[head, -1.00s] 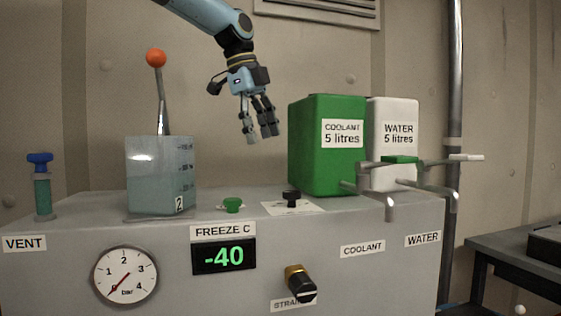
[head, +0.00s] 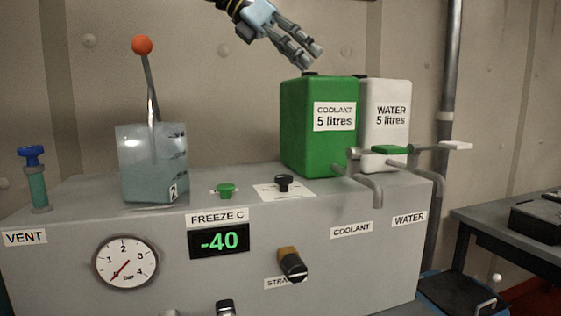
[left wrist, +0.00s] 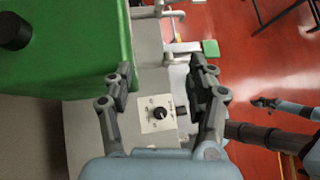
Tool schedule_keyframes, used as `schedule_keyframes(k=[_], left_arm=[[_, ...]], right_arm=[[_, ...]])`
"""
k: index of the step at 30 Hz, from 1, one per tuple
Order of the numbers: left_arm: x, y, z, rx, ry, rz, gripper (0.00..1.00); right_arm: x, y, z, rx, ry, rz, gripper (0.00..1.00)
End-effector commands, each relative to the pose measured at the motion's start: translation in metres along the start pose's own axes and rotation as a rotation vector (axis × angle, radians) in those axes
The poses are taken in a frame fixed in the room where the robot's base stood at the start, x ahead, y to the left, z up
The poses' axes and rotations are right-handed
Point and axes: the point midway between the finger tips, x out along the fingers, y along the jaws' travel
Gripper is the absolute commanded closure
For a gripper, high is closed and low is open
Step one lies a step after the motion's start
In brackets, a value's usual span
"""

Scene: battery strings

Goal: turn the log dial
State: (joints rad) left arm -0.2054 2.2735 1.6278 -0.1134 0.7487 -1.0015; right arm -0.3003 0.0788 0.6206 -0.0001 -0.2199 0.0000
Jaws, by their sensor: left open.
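A small black dial (head: 284,182) sits on a white plate on top of the grey cabinet; any lettering on the plate is too small to read. In the left wrist view the dial (left wrist: 161,113) shows whole with its plate, below and between the fingers. My left gripper (head: 312,58) is open and empty, high above the cabinet top, by the top of the green coolant can. It also shows in the left wrist view (left wrist: 160,82). In that view a blue-grey arm part with dark ends (left wrist: 265,102) shows at the right; its finger state is unclear.
The green coolant can (head: 306,130) and white water can (head: 390,120) stand right of the dial, with taps (head: 390,150) in front. A green knob (head: 225,190), clear box (head: 152,165) and orange-topped lever (head: 142,45) stand left. A strainer knob (head: 292,264) juts from the front.

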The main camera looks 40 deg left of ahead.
Motion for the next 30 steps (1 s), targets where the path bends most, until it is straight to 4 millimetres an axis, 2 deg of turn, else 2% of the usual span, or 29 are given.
schedule_keyframes(k=[2,4,6,9,13,16,24,30], left_arm=[[0.003,-0.009,-0.039,0.086,0.151,-0.039,0.43],[0.013,-0.010,-0.083,0.143,0.275,-0.060,0.43],[0.017,-0.009,-0.111,0.178,0.358,-0.070,0.43],[0.016,-0.008,-0.133,0.207,0.435,-0.074,0.43],[0.018,-0.007,-0.142,0.220,0.472,-0.076,0.43],[0.027,-0.007,-0.147,0.221,0.475,-0.077,0.43],[0.075,-0.009,-0.171,0.221,0.475,-0.079,0.43],[0.101,-0.009,-0.184,0.221,0.471,-0.076,0.43]], right_arm=[[0.008,0.000,0.001,0.000,0.000,0.000,1.00],[0.030,-0.002,0.004,0.000,-0.001,0.001,1.00],[0.043,-0.003,0.006,-0.001,-0.003,0.001,1.00],[0.052,-0.003,0.008,-0.001,-0.005,0.001,1.00],[0.052,-0.003,0.008,-0.001,-0.005,0.001,1.00],[0.048,-0.003,0.007,-0.001,-0.005,0.001,1.00],[0.039,-0.002,0.006,-0.001,-0.003,0.001,1.00],[0.036,-0.002,0.005,-0.001,-0.003,0.001,1.00]])
